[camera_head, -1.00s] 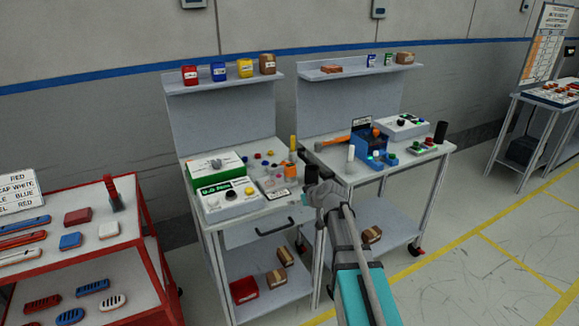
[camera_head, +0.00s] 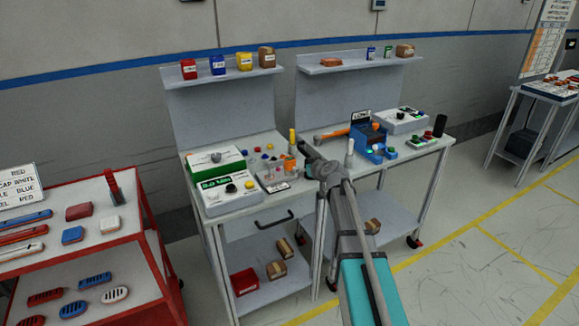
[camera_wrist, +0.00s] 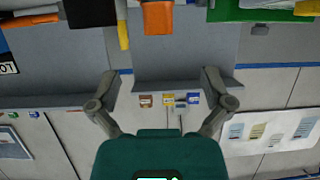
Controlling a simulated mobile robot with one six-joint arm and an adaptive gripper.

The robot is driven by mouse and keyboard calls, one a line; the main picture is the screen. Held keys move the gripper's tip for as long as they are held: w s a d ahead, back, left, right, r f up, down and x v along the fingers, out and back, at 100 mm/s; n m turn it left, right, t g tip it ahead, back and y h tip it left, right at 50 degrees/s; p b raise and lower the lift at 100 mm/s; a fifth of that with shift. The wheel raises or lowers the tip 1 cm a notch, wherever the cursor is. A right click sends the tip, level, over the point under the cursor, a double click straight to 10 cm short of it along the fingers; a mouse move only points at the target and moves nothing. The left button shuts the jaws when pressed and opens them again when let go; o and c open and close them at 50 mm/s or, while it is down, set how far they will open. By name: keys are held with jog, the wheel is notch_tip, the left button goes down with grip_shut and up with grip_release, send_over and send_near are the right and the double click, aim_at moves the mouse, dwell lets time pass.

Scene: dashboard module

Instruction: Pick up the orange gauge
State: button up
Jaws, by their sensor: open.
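The orange gauge (camera_head: 290,164) is a small orange block at the right side of the left workbench top (camera_head: 238,205), close to a yellow upright item. In the wrist view, which appears upside down, an orange block (camera_wrist: 157,18) at the top edge looks like the same gauge. My gripper (camera_head: 308,157) is just right of the gauge in the head view and partly crowds it. In the wrist view my gripper (camera_wrist: 162,80) has its two fingers spread apart with nothing between them. The gauge lies outside the fingers there.
A shelf (camera_head: 222,77) with several containers is above. The right bench holds a blue fixture (camera_head: 372,146) and an orange-handled tool (camera_head: 335,133).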

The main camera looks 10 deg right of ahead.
aim_at(292, 162)
jog(key=b+x, duration=0.2)
jog(key=x, duration=0.5)
jog(key=shift+w+f, duration=0.1)
jog(key=shift+b+x, duration=1.25)
jog(key=shift+x, duration=1.35)
jog(key=shift+c, duration=0.3)
jog(key=c, duration=1.3)
